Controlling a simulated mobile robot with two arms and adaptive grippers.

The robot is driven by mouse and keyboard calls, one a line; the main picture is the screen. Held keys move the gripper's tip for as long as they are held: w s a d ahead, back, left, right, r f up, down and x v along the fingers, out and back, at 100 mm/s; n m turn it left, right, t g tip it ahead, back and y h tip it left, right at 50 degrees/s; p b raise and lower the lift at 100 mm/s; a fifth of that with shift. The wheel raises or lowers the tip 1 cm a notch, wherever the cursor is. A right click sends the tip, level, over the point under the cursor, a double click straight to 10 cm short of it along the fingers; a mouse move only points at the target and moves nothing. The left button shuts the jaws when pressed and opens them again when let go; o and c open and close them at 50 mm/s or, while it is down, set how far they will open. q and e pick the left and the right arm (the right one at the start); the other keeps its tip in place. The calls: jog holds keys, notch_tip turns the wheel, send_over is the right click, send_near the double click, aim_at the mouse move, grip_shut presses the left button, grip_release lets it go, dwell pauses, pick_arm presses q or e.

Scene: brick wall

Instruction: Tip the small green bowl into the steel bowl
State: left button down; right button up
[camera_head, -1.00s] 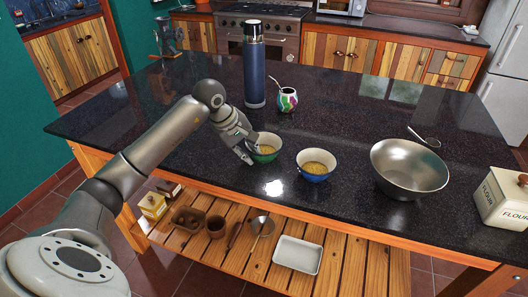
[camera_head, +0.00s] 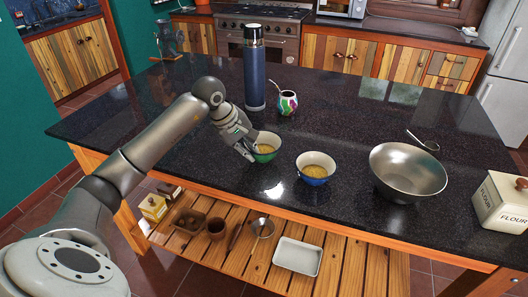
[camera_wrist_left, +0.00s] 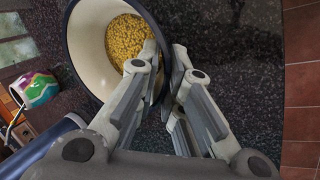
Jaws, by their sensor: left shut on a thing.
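The small green bowl (camera_head: 267,149), cream inside with yellow grains, is at the front middle of the counter, upright or nearly so. My left gripper (camera_head: 250,152) is shut on its near-left rim. In the left wrist view one finger is inside the bowl (camera_wrist_left: 88,60) and the other outside, with the rim between the fingertips (camera_wrist_left: 168,62). I cannot tell whether the bowl's base touches the counter. The steel bowl (camera_head: 408,172) stands upright and empty on the right side of the counter. My right gripper is not in view.
A blue bowl (camera_head: 316,168) with similar grains stands between the green and steel bowls. A tall blue flask (camera_head: 254,70) and a colourful cup (camera_head: 288,102) stand behind. A spoon (camera_head: 424,141) and a flour box (camera_head: 502,201) are at the right. The back right counter is clear.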

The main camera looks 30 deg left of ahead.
pick_arm(q)
jog(key=shift+r+p, duration=1.4)
jog(key=shift+r, duration=1.25)
